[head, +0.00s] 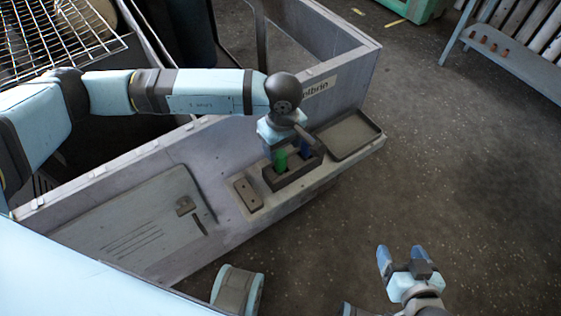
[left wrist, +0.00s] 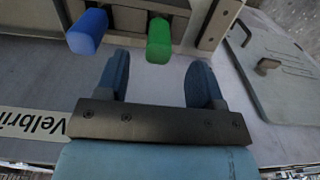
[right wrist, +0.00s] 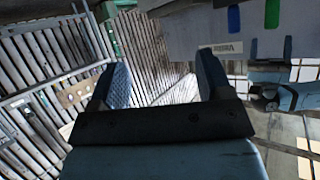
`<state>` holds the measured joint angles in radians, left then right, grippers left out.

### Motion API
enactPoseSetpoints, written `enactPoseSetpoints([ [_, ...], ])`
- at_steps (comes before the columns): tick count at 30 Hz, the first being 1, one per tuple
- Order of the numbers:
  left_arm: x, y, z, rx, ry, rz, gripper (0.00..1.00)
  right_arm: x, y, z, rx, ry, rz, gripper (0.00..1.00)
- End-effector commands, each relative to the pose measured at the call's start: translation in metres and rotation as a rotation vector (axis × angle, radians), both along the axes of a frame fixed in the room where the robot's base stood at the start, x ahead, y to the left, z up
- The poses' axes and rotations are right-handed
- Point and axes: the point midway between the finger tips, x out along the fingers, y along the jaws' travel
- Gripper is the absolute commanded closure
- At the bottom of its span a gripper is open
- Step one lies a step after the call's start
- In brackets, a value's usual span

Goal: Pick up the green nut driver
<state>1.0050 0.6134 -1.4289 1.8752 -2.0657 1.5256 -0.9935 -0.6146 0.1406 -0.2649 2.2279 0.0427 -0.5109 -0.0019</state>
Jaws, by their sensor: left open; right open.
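The green nut driver (head: 280,161) stands upright in a dark holder (head: 291,180) on the ledge of the grey housing. A blue-handled driver (head: 305,151) stands beside it in the same holder. In the left wrist view the green handle (left wrist: 158,41) lies ahead of my open left gripper (left wrist: 157,75), roughly between its fingertips, with a gap. The blue handle (left wrist: 87,31) is left of it there. In the head view my left wrist partly hides the left fingers above the holder. My right gripper (head: 400,252) is open and empty, away from the housing over the floor.
A shallow dark tray (head: 347,136) sits right of the holder on the ledge. A small flat block (head: 248,194) lies left of it. A panel with a handle (head: 140,222) covers the housing's lower left. A wire rack (head: 55,35) stands at upper left.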

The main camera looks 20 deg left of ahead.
Motion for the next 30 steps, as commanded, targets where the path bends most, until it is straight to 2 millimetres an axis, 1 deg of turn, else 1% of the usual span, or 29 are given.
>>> enactPoseSetpoints([
  [5, 0.001, 0.001, -0.009, 0.000, 0.001, 0.001, 0.38, 0.000, 0.000, -0.001, 0.002, -0.002, 0.000, 0.28],
  [8, 0.002, 0.003, -0.021, -0.001, 0.002, 0.001, 0.38, 0.000, 0.001, -0.002, 0.003, -0.002, 0.001, 0.28],
  [12, 0.004, 0.005, -0.043, -0.001, 0.002, 0.001, 0.38, 0.000, 0.001, -0.005, 0.008, -0.004, 0.002, 0.28],
  [15, 0.004, 0.005, -0.054, -0.002, 0.002, 0.001, 0.38, 0.000, 0.002, -0.004, 0.012, -0.007, 0.002, 0.28],
  [22, 0.005, 0.005, -0.055, -0.003, 0.000, 0.000, 0.38, 0.001, 0.003, 0.004, 0.017, -0.019, 0.003, 0.28],
  [23, 0.005, 0.005, -0.055, -0.003, 0.000, 0.000, 0.43, 0.001, 0.003, 0.004, 0.017, -0.019, 0.003, 0.28],
  [24, 0.004, 0.005, -0.055, -0.003, 0.000, 0.000, 0.52, 0.001, 0.003, 0.004, 0.017, -0.019, 0.003, 0.28],
  [26, 0.004, 0.005, -0.055, -0.003, 0.000, 0.000, 0.66, 0.001, 0.003, 0.003, 0.016, -0.018, 0.003, 0.28],
  [27, 0.004, 0.005, -0.055, -0.003, 0.000, 0.000, 0.75, 0.001, 0.003, 0.003, 0.016, -0.017, 0.003, 0.28],
  [30, 0.004, 0.005, -0.055, -0.003, 0.000, 0.000, 0.97, 0.001, 0.002, 0.001, 0.014, -0.015, 0.004, 0.28],
])
